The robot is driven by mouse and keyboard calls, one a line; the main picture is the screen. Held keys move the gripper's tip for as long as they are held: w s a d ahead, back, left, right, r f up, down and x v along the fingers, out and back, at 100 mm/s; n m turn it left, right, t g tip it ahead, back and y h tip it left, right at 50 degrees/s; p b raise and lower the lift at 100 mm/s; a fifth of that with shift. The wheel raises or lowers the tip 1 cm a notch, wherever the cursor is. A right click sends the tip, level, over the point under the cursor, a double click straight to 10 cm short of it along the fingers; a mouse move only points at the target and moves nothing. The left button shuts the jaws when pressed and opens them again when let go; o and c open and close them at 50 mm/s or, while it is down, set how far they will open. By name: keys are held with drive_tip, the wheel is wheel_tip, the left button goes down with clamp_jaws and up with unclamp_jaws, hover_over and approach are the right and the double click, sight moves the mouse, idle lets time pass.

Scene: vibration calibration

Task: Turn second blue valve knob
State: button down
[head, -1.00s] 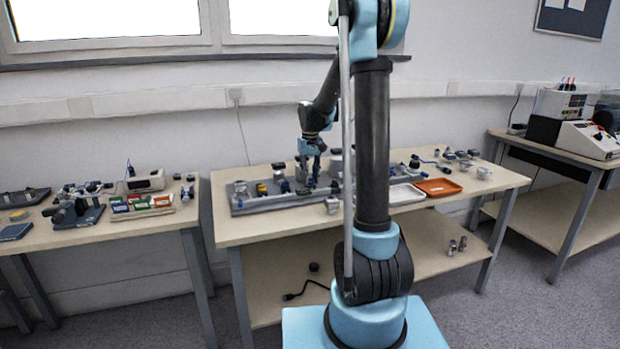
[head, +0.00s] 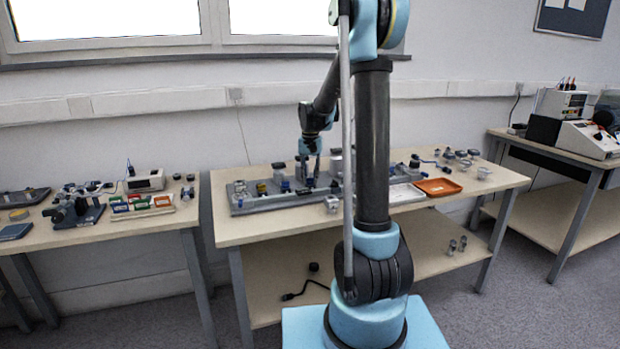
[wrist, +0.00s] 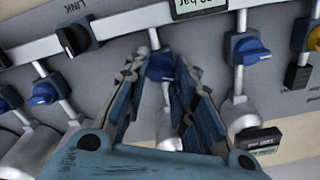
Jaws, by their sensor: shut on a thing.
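My gripper (wrist: 160,75) is shut on the middle blue valve knob (wrist: 160,66), with one finger on each side of it. The knob's lower part is partly hidden between the fingers. Another blue valve knob (wrist: 44,92) is to the left in the wrist view, and a third blue knob (wrist: 251,51) is to the right; both are clear of the fingers. In the head view my gripper (head: 310,172) points down over the grey valve panel (head: 262,206) on the middle table.
A black knob (wrist: 74,39) and a yellow knob (wrist: 315,38) are nearby in the wrist view, along with silver pipes and a pressure display (wrist: 200,6). An orange tray (head: 438,187) and a white tray (head: 405,194) lie right of the panel.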

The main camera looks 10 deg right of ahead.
drive_tip(key=m, duration=1.2)
drive_tip(key=shift+w+m, duration=0.1)
drive_tip(key=shift+m, duration=0.2)
drive_tip(key=shift+a, duration=0.1)
idle(0.3)
drive_tip(key=c, duration=1.3)
unclamp_jaws()
drive_tip(key=shift+r, duration=0.6)
wheel_tip(320, 180, up, 11)
drive_tip(key=shift+f, duration=0.15)
